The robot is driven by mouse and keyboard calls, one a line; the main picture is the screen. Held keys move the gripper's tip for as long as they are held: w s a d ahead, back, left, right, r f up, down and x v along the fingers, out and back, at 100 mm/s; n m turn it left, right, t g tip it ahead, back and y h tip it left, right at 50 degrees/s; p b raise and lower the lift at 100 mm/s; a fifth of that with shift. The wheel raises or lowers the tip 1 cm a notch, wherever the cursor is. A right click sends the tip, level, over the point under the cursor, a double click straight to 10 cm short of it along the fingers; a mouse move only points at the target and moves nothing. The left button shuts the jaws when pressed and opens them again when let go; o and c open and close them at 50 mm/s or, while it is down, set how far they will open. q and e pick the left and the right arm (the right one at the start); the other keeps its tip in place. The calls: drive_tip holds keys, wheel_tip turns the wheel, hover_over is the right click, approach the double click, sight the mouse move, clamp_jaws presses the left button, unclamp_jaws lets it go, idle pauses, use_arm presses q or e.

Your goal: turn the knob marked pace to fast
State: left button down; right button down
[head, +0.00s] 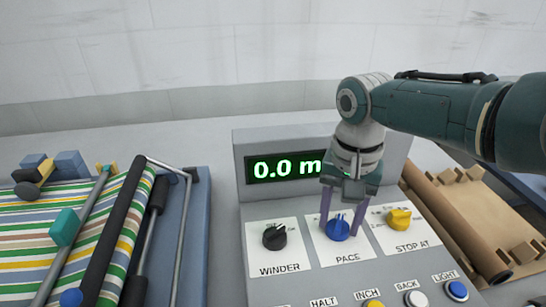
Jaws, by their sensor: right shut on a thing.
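The blue pace knob (338,230) sits on a white plate marked PACE, in the middle of the grey control panel (258,211). My right gripper (339,228) comes down from above and is shut on the pace knob, one finger on each side. The knob's pointer and the scale marks around it are partly hidden by the fingers, so I cannot tell its setting. The display (285,168) above reads 0.0 m, with the rest hidden by my right gripper. My left gripper is not in view.
A black winder knob (275,237) is left of the pace knob and a yellow stop at knob (399,219) is right of it. Several push buttons, including a blue light button (457,291), line the front. Striped cloth (95,245) and rollers lie left; a brown roll (455,225) lies right.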

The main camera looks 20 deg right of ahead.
sight(340, 222)
drive_tip(key=shift+c, duration=1.5)
unclamp_jaws()
drive_tip(key=shift+r+p, duration=0.3)
drive_tip(key=shift+r, duration=0.15)
wheel_tip(340, 222, up, 9)
drive_tip(key=p, duration=0.3)
